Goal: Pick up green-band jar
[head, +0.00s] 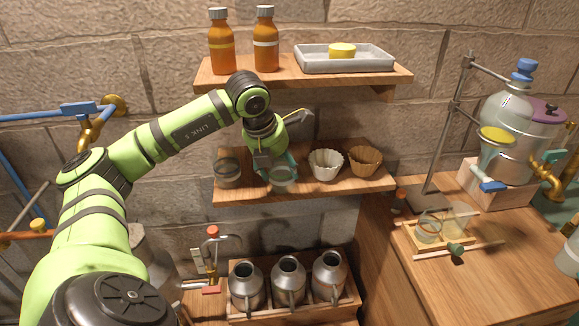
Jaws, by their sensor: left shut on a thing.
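The green-band jar (283,182) is a small clear glass jar on the middle wall shelf (310,192). My left arm reaches across from the left, and my left gripper (276,166) points down, shut on this jar. The fingers and wrist hide its upper part. I cannot tell whether its base touches the shelf. Another glass jar with a dark band (228,174) stands just left of the gripper. My right gripper is not in view.
A white fluted cup (326,164) and a brown fluted cup (365,161) stand right of the gripper. The upper shelf (285,75) holds amber bottles and a grey tray (344,60). Metal cans (288,282) stand in a crate below. A glass still (506,135) is at right.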

